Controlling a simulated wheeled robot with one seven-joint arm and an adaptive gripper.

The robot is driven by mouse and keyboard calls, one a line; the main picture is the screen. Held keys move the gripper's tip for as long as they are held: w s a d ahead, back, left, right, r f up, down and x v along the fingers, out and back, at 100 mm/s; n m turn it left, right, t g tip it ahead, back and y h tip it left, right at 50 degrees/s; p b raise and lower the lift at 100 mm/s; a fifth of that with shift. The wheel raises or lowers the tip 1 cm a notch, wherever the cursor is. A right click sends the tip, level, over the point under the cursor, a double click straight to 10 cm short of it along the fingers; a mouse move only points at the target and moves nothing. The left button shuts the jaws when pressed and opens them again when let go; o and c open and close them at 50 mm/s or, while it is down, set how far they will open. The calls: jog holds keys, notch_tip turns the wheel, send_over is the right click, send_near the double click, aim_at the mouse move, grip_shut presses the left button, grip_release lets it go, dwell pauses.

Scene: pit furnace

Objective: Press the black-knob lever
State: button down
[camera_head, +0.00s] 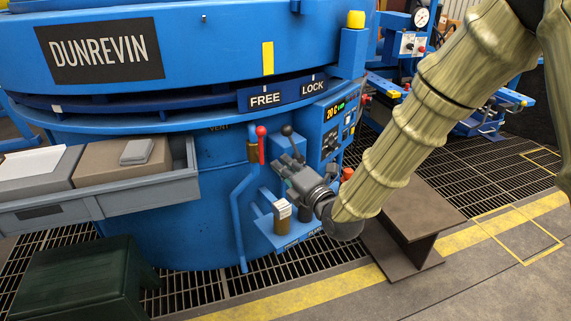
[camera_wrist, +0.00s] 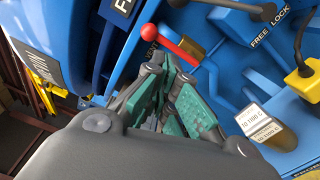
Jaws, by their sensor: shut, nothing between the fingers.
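The black-knob lever (camera_head: 287,131) stands on the front of the blue furnace, just right of the red-knob lever (camera_head: 261,132). My gripper (camera_head: 284,163) is below the black knob in the head view, with its fingers pointing at the furnace front. In the wrist view my gripper (camera_wrist: 178,76) is shut and empty, its green-padded fingers close together beside the red-knob lever (camera_wrist: 150,31). A dark rod with a black end (camera_wrist: 262,11) shows at the top edge there; it may be the black-knob lever. I cannot tell whether my fingers touch any lever.
A control panel (camera_head: 334,127) is right of the levers. A brown canister with a white label (camera_head: 282,218) stands on a blue shelf below; it also shows in the wrist view (camera_wrist: 272,130). A grey tray (camera_head: 130,199) juts out at left. A brown steel beam (camera_head: 411,220) stands at right.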

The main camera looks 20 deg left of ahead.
jog(key=w+a+r+b, duration=0.1)
jog(key=w+a, duration=0.3)
jog(key=w, duration=0.4)
jog(key=shift+w+b, duration=0.3)
jog(key=shift+b, duration=0.55)
jog(key=shift+d+r, duration=0.15)
